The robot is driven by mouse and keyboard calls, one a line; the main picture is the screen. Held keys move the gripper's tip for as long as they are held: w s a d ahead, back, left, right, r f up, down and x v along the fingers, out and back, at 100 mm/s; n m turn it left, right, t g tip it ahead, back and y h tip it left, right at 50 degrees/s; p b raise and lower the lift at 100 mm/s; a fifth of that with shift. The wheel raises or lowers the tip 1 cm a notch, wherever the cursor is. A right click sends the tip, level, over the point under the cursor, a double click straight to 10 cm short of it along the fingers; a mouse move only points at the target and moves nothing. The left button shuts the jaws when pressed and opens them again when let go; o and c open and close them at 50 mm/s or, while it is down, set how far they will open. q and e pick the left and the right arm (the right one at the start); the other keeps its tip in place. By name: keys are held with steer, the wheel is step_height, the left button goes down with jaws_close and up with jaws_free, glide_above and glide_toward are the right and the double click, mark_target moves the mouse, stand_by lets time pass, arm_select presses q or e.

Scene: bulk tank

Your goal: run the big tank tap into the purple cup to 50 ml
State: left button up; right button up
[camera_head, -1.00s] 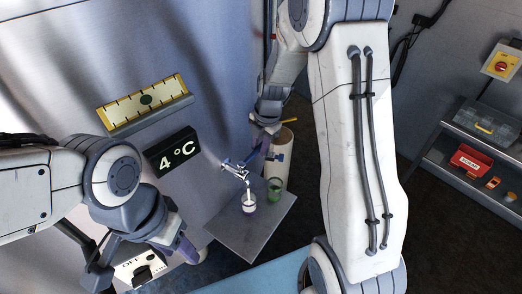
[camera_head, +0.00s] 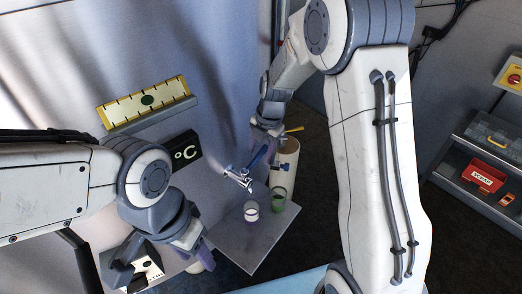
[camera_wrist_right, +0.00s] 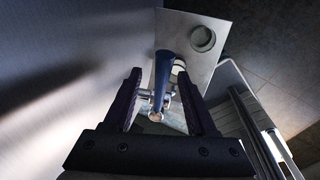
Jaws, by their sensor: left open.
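The metal tank tap (camera_head: 238,178) sticks out from the tank wall, its blue lever (camera_head: 258,157) tilted up to the right. The purple cup (camera_head: 251,212), with a pale rim, stands upright under the spout on a grey shelf (camera_head: 245,245); its level is too small to read. I see no clear stream between spout and cup. My right gripper (camera_head: 266,135) is at the lever; in the right wrist view its fingers (camera_wrist_right: 160,75) stand apart on either side of the blue lever (camera_wrist_right: 166,72). My left gripper (camera_head: 162,268) is open, low by the switch box (camera_head: 149,268).
A green cup (camera_head: 279,198) stands right of the purple cup. A pale cylinder (camera_head: 289,155) stands behind it. A yellow gauge (camera_head: 147,101) and black temperature display (camera_head: 182,151) are on the tank wall. A red scrap bin (camera_head: 487,173) sits on a shelf at right.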

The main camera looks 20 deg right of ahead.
step_height(320, 180, up, 10)
steer(key=s+d+b, duration=0.1)
steer(key=b, duration=0.1)
steer(key=shift+s+d+r, duration=0.15)
steer(key=shift+s, duration=0.15)
steer(key=s+a+m, duration=0.8)
steer(key=s+a, duration=0.2)
steer(key=s, duration=0.3)
steer(key=s+f+m, duration=0.2)
steer(key=s+m, duration=0.3)
steer(key=s, duration=0.2)
steer(key=s+a+f+m+g, duration=0.1)
steer(key=s+f+m, duration=0.1)
steer(key=s+m, duration=0.4)
steer(key=shift+s+g, duration=0.3)
steer(key=shift+s, duration=0.95)
steer(key=shift+r, duration=0.1)
